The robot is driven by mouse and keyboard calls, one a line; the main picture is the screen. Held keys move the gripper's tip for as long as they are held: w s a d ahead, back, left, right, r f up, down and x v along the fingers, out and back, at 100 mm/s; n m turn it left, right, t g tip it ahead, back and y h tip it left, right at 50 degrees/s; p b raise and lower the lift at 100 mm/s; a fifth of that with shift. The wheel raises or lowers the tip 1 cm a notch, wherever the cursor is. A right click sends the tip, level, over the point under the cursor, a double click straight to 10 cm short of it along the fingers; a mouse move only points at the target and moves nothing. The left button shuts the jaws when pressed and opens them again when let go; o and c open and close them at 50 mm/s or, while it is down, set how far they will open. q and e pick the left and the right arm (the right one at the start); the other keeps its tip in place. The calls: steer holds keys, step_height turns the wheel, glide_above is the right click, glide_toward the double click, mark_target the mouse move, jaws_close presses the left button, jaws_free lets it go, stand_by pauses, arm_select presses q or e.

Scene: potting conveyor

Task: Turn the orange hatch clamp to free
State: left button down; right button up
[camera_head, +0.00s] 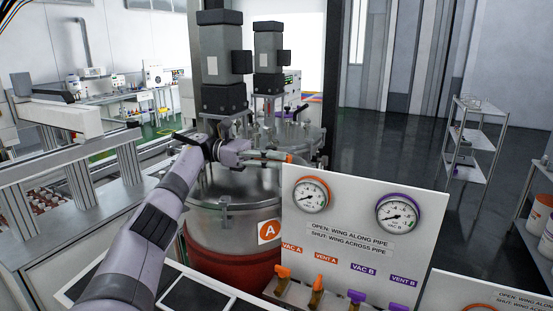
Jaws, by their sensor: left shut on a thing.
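The orange hatch clamp (289,158) shows only as a small orange tip above the lid of the steel vessel marked A (240,232). My left gripper (277,155) reaches in over the lid from the left and is shut on the clamp. The fingers cover most of the clamp, so its exact turn cannot be told. My right gripper is not in view.
A white panel (340,232) with two gauges and orange and purple wing valves stands in front of the vessel at right. Motors rise behind my gripper. A second vessel (300,132) stands behind. A shelf cart (470,140) stands at far right on open floor.

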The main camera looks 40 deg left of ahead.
arm_select(q)
steer(key=shift+a+r, duration=0.1)
steer(key=shift+r, duration=0.25)
steer(key=c, duration=1.8)
jaws_free()
steer(key=shift+f, duration=0.1)
steer(key=shift+c, duration=0.2)
steer(key=shift+o, duration=0.7)
steer(key=shift+s, duration=0.15)
steer(key=shift+f, duration=0.2)
